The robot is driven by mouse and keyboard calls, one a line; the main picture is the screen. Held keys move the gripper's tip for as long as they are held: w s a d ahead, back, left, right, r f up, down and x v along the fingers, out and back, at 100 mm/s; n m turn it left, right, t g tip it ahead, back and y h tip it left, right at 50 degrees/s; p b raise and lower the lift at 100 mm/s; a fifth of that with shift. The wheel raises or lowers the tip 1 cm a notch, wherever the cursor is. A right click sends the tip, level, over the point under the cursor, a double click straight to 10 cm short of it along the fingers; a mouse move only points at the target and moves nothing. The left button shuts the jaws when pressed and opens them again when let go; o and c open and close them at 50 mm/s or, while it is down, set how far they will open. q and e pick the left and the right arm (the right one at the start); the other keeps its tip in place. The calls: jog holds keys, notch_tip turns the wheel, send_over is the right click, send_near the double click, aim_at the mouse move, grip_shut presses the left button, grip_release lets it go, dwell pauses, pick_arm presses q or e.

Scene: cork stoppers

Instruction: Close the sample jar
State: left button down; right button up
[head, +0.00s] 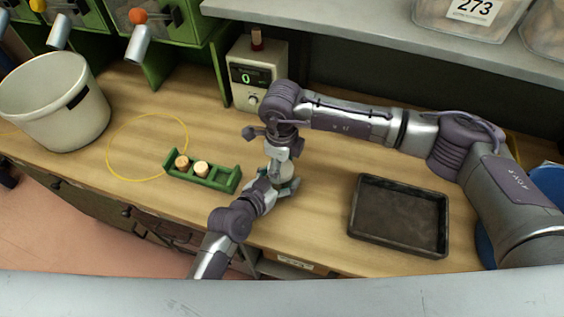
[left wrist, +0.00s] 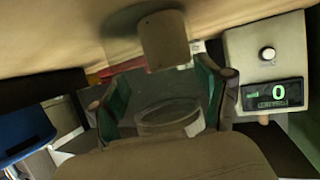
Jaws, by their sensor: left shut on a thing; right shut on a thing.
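The sample jar (head: 289,184) is clear glass and stands on the wooden bench. My left gripper (head: 282,187) reaches it from the front left and is shut around it. In the left wrist view the glass jar (left wrist: 168,118) sits between the green-padded fingers (left wrist: 162,105). My right gripper (head: 281,165) points down directly over the jar, shut on a cork stopper that its fingers mostly hide. I cannot tell whether the stopper touches the jar's rim. A tan cylinder (left wrist: 165,42) also shows in the left wrist view, not clearly identifiable.
A green rack (head: 215,180) holding two corks (head: 182,162) (head: 201,168) stands to the left. A dark tray (head: 400,215) lies right. A meter reading 0 (head: 257,75) stands behind. A white bucket (head: 55,100) and yellow ring (head: 148,117) are far left.

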jog(key=m, duration=0.5)
jog(key=shift+s+a, duration=0.1)
jog(key=m, duration=1)
jog(key=shift+a+m, duration=0.15)
jog(key=shift+m, duration=0.25)
jog(key=m, duration=0.5)
jog(key=shift+a, duration=0.1)
jog(key=m, duration=1.2)
jog(key=shift+a+f+m, duration=0.1)
jog(key=shift+a+m, duration=0.05)
jog(key=shift+m, duration=0.15)
jog(key=shift+w+a+m, duration=0.2)
jog(key=shift+m, duration=0.8)
jog(key=shift+w+a+r+m, duration=0.15)
jog(key=shift+r+m, duration=0.1)
jog(key=shift+m, duration=1.15)
jog(key=shift+d+f+m, duration=0.15)
jog(key=shift+d+m, duration=0.15)
jog(key=shift+d, duration=0.2)
